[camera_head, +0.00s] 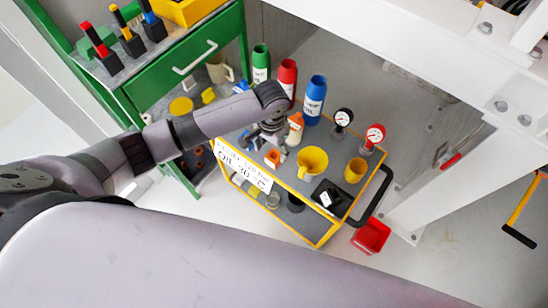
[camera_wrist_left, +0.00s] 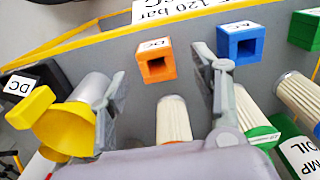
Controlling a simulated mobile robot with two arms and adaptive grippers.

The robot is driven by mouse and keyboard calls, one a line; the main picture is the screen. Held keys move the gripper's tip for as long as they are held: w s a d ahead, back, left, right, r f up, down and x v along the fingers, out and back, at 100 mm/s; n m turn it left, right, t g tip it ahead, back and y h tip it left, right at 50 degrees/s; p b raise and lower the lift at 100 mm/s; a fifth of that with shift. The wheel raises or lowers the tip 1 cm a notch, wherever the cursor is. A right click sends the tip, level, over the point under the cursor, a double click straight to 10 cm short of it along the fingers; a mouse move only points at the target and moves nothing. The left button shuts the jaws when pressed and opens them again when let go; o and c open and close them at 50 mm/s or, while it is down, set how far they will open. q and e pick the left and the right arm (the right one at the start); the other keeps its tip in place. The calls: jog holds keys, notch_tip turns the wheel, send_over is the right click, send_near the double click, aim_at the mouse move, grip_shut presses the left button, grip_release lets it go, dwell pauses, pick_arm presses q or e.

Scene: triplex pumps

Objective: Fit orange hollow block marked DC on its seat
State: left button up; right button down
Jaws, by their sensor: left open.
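The orange hollow block (camera_wrist_left: 155,62) stands on the grey top of the cart (camera_head: 330,141), near the edge with the sign. My left gripper (camera_head: 266,138) is open above the cart. In the left wrist view its two fingers lie on either side of the orange block, apart from it. A black block (camera_wrist_left: 42,76) with a white label marked DC stands at the left; whether it is the seat is unclear. My right gripper is not in view.
A blue hollow block (camera_wrist_left: 240,42) and a green one (camera_wrist_left: 305,30) stand right of the orange block. White pleated filters (camera_wrist_left: 173,118) stand close below it. A yellow funnel (camera_head: 312,161), bottles (camera_head: 314,100) and gauges (camera_head: 343,117) crowd the cart. A green cabinet (camera_head: 180,70) stands behind.

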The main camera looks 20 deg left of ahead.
aim_at(274, 156)
pick_arm(q)
jog(key=f, duration=0.5)
jog(key=shift+w+d, duration=0.1)
jog(key=shift+d, duration=0.15)
jog(key=shift+c, duration=0.3)
grip_shut()
jog(key=shift+r, duration=0.1)
